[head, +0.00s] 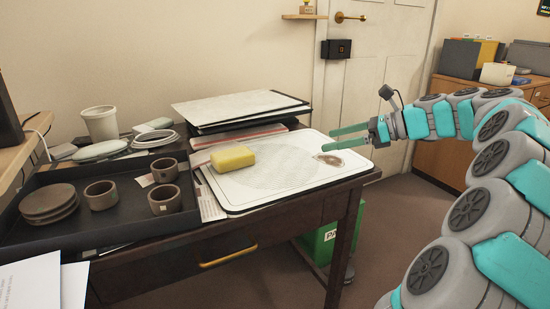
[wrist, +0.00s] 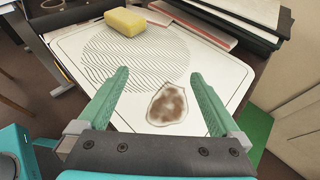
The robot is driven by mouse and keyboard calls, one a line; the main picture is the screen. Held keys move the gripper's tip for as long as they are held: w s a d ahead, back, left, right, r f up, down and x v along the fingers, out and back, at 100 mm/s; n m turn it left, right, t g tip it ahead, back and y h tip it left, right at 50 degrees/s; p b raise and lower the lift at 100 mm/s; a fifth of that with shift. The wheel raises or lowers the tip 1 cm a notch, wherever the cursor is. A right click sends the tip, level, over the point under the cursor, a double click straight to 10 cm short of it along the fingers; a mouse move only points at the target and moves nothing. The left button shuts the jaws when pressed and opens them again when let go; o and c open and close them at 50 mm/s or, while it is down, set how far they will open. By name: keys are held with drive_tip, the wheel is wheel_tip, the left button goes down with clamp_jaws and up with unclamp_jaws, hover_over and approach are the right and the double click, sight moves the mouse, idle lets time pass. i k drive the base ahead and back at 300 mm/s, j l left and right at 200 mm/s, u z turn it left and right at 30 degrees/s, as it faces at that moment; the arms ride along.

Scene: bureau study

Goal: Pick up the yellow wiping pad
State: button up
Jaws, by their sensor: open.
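The yellow wiping pad (head: 233,158) lies on a white board (head: 240,200) on the desk, near the board's left back part. In the wrist view the pad (wrist: 125,21) shows at the top, beyond my fingertips. My gripper (head: 348,136) is open and empty, above the right side of the board. In the wrist view its two green fingers (wrist: 166,74) are wide apart, with a brown stain (wrist: 168,103) on the board between them. The pad is to the left of my gripper in the head view, well apart from it.
A dark tray (head: 110,234) with brown cups (head: 165,200) and stacked brown dishes (head: 48,202) stands left of the board. Stacked boards (head: 240,107) lie behind the pad. A white cup (head: 100,123) and plates are at the back left. A green box (head: 320,240) is under the desk.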

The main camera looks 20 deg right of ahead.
sight(223, 162)
drive_tip(key=i+l+u, duration=0.1)
drive_tip(key=l, duration=0.3)
drive_tip(key=i+l+u, duration=0.1)
drive_tip(key=l, duration=0.3)
drive_tip(key=i+l+u, duration=0.1)
drive_tip(key=l, duration=0.3)
drive_tip(key=i, duration=0.05)
